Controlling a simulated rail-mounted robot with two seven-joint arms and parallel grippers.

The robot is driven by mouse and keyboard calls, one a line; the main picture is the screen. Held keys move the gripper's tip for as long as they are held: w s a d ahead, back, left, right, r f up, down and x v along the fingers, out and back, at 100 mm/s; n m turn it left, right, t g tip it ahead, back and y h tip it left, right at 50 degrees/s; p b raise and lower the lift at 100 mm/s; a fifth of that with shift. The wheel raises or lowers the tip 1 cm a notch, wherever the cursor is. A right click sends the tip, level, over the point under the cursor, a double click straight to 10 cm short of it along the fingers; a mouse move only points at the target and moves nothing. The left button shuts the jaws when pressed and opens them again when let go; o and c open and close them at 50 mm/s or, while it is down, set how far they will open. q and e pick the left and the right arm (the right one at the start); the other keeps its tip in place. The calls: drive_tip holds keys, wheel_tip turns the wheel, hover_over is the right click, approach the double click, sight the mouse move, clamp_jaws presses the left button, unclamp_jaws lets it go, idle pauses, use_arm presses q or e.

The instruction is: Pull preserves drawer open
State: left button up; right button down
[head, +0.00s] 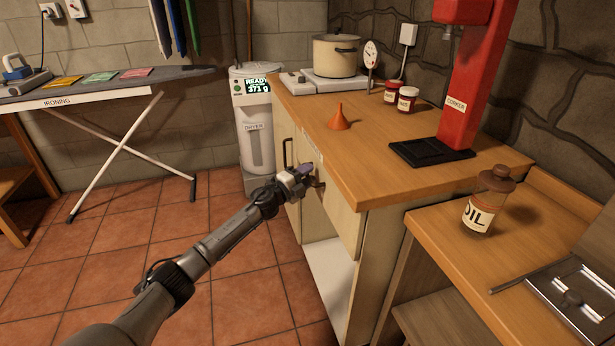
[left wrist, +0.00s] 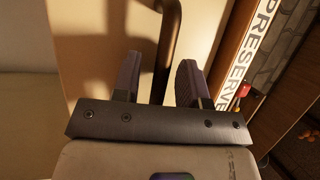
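The preserves drawer is a cream front (head: 343,215) under the wooden worktop in the head view, with a dark bar handle near my gripper. In the left wrist view the handle (left wrist: 166,45) is a dark curved bar in front of the cream panel, and a white label (left wrist: 262,40) reading "PRESERVE" runs along the right. My left gripper (head: 301,172) is at this handle. In the left wrist view its fingers (left wrist: 158,80) are apart, with the bar running between them and gaps visible. Whether the drawer stands slightly open I cannot tell. My right gripper is in neither view.
On the worktop (head: 400,175) stand an orange funnel (head: 339,118), a pot (head: 336,55), jars (head: 407,99) and a red corker (head: 468,80). A second dark handle (head: 287,154) is just left of my gripper. The tiled floor (head: 225,240) before the cabinet is clear.

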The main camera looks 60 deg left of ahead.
use_arm(q)
drive_tip(key=shift+c, duration=0.3)
clamp_jaws()
drive_tip(key=shift+s, duration=0.1)
